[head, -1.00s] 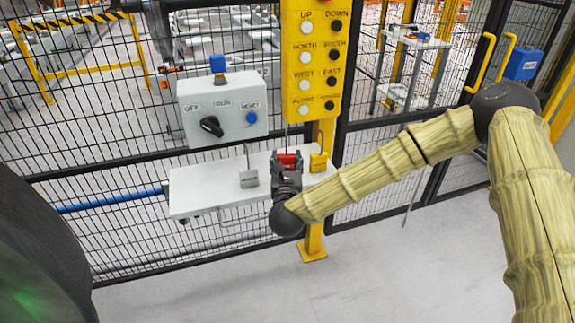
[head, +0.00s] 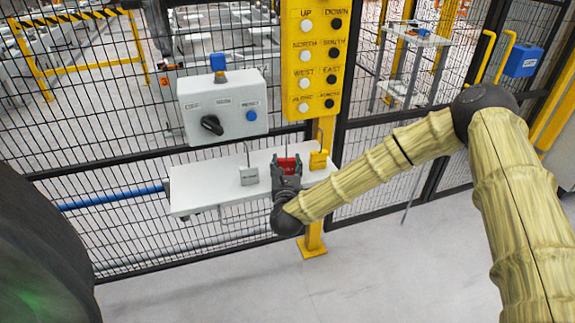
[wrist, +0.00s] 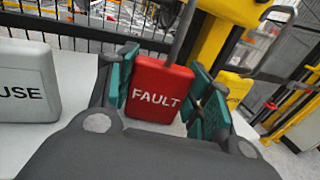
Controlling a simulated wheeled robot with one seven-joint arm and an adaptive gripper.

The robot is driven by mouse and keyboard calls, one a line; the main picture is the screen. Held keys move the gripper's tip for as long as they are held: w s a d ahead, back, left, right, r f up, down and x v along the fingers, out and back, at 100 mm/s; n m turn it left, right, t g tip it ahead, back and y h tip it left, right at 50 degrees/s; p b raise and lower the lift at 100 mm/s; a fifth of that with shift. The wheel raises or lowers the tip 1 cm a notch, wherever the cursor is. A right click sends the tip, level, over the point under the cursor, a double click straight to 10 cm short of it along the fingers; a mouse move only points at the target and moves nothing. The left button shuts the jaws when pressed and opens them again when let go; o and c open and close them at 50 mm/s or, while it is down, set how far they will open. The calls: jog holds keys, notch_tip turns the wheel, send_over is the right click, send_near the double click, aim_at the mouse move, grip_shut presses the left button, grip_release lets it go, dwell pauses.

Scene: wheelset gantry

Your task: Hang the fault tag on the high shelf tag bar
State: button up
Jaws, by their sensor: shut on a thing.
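The red fault tag (wrist: 160,92), lettered FAULT with a grey stem rising from its top, stands between the teal finger pads of my gripper (wrist: 162,100) in the wrist view. My gripper is shut on it. In the head view the fault tag (head: 288,165) shows just beyond my gripper (head: 286,174), at the white shelf (head: 210,190). Whether its base touches the shelf is hidden. I cannot pick out the high shelf tag bar in these views.
A grey tag (head: 249,176) stands left of the fault tag, a yellow tag (head: 318,161) close on its right. A control box (head: 222,108) and a yellow button panel (head: 318,60) rise behind the shelf. Mesh fence backs the shelf; the floor (head: 390,270) in front is clear.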

jog(key=o, duration=1)
jog(key=shift+o, duration=0.2)
jog(key=shift+r+p, duration=0.2)
jog(key=shift+p, duration=0.1)
jog(key=s+b, duration=0.2)
jog(key=s, duration=1)
jog(key=shift+f, duration=0.1)
